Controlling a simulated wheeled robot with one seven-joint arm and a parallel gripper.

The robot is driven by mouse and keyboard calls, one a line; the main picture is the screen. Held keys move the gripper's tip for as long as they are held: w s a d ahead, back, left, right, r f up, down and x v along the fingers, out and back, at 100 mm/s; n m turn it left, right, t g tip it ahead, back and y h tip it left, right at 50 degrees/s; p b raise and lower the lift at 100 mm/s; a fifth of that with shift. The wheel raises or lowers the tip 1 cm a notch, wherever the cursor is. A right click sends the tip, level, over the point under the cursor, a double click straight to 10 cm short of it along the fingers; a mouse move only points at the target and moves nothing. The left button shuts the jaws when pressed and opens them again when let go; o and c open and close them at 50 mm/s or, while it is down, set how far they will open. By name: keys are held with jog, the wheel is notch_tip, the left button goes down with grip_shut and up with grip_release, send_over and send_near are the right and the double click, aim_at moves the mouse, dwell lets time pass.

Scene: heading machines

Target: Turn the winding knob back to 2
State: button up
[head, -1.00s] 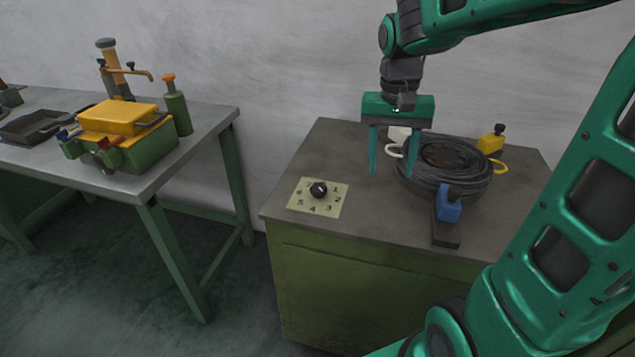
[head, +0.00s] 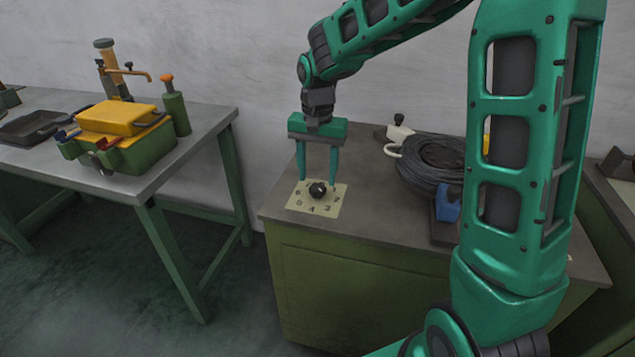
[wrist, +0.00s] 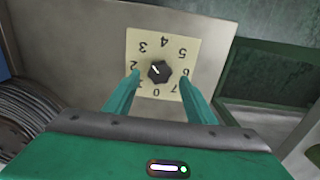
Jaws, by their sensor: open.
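The black winding knob (wrist: 159,71) sits on a cream dial plate (wrist: 146,36) with dark numerals around it. In the wrist view its white mark points up and left, seemingly between 2 and 3; I cannot tell exactly. In the head view the knob (head: 317,190) and plate (head: 325,210) lie on the cabinet top's left part. My gripper (head: 317,183) is open and points down over the knob. In the wrist view the fingers of my gripper (wrist: 159,74) stand on either side of the knob, with a gap on both sides. Fingertip height above the plate is unclear.
A dark cable coil (head: 430,165), a white clamp-like item (head: 398,134) and a blue block (head: 447,205) are to the right on the cabinet (head: 370,215). A separate table (head: 150,180) with a green and yellow box (head: 120,120) stands left. The plate's surroundings are clear.

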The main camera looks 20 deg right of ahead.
aim_at(318, 187)
jog(key=shift+f, duration=1.7)
jog(key=c, duration=1)
jog(key=shift+d, duration=0.2)
jog(key=shift+c, duration=0.2)
jog(key=shift+a, duration=0.1)
jog(key=n, duration=0.8)
jog(key=shift+n, duration=0.3)
